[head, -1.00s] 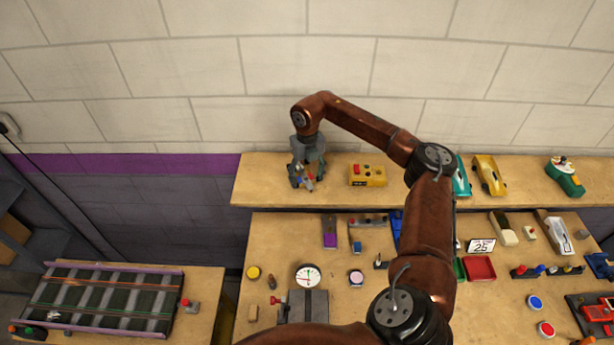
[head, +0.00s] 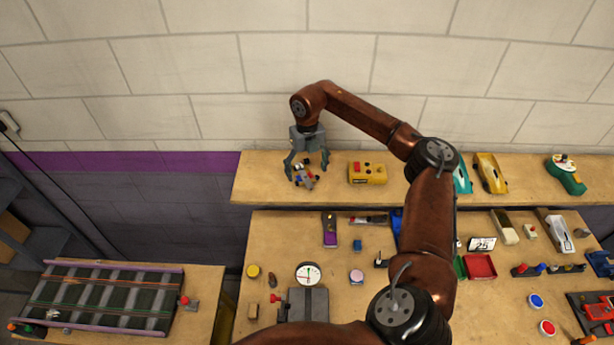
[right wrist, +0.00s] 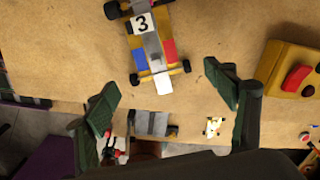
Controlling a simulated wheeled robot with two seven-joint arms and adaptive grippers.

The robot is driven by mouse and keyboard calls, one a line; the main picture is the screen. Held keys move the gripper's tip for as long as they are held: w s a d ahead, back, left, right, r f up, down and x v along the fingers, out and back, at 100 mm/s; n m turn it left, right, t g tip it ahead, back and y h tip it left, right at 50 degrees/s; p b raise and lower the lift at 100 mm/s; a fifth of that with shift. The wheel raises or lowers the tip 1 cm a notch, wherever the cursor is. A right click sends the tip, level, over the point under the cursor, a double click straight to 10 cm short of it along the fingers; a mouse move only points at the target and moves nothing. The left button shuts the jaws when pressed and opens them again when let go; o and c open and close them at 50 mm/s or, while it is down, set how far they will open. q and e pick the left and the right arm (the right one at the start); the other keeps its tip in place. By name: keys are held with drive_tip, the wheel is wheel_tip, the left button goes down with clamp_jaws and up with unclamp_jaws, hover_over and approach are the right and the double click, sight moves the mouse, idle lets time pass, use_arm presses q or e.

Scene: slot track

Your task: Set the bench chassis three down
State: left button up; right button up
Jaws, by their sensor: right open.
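The chassis marked 3 (right wrist: 150,45) lies on the upper shelf, grey with yellow, blue and red patches and black wheels. It also shows in the head view (head: 304,180), partly under the fingers. My right gripper (head: 306,166) is open above it. In the right wrist view the two green-padded fingertips (right wrist: 165,98) stand wide apart, with the chassis beyond them and nothing between them. The chassis rests clear of the fingers in that view. My left gripper is not in view.
Teal and yellow car bodies (head: 490,174) lie farther right. The shelf's left end is bare. The lower bench (head: 430,330) holds many small parts and a dial (head: 309,274).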

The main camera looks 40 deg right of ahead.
sight(307, 180)
wheel_tip(307, 180, up, 10)
drive_tip(key=b, duration=0.1)
drive_tip(key=shift+b, duration=0.35)
drive_tip(key=shift+f, duration=0.15)
